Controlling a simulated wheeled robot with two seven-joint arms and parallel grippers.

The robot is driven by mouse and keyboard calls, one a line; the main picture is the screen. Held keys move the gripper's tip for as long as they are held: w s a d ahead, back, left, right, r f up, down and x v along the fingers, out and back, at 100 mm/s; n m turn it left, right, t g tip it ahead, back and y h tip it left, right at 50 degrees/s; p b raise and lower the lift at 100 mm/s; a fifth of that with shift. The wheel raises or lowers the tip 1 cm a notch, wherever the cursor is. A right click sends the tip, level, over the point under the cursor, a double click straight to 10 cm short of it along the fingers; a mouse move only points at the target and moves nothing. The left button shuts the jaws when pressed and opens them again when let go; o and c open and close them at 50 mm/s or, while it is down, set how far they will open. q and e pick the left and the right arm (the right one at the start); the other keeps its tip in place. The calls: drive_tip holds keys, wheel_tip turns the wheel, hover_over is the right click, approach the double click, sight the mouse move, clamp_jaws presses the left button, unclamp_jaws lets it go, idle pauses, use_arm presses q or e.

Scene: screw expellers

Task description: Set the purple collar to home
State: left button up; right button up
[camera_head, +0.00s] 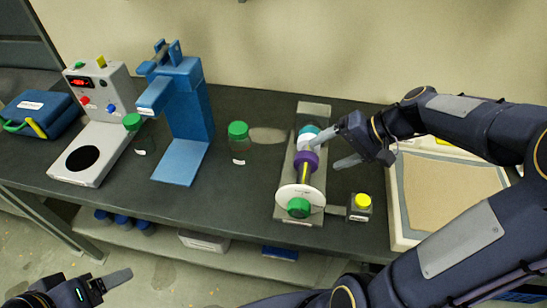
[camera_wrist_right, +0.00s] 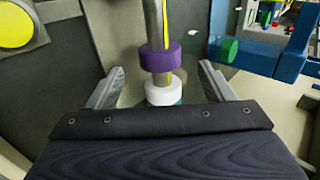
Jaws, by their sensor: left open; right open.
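The purple collar (camera_head: 306,160) sits around the rod of the grey screw expeller (camera_head: 314,112), between a white collar (camera_head: 307,141) and the white disc (camera_head: 301,197) with a green knob (camera_head: 299,207). In the right wrist view, the purple collar (camera_wrist_right: 160,58) is on the rod with the white collar (camera_wrist_right: 166,94) just below it. My right gripper (camera_head: 330,149) is open beside the rod at its right; in its wrist view the fingers (camera_wrist_right: 160,82) stand on both sides of the white collar, apart from it. My left gripper (camera_head: 108,284) is open and empty at the lower left, off the table.
A yellow-topped block (camera_head: 361,205) sits right of the disc. A green-lidded jar (camera_head: 238,145) and blue press (camera_head: 180,100) stand to the left, with a grey panel unit (camera_head: 95,140) beyond. A tray (camera_head: 397,220) lies at right, under my right arm.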

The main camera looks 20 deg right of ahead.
sight(312, 150)
drive_tip(key=x, duration=0.7)
drive_tip(key=shift+w+a+f, duration=0.1)
drive_tip(key=shift+a+f, duration=0.1)
drive_tip(key=c, duration=1.4)
drive_tip(key=w+d, duration=0.1)
drive_tip(key=w+b, duration=0.1)
drive_tip(key=shift+w+d+f, duration=0.1)
drive_tip(key=shift+w+d, duration=0.4)
drive_tip(key=shift+d, duration=0.05)
drive_tip(key=o, duration=1.4)
drive_tip(key=shift+w, duration=0.1)
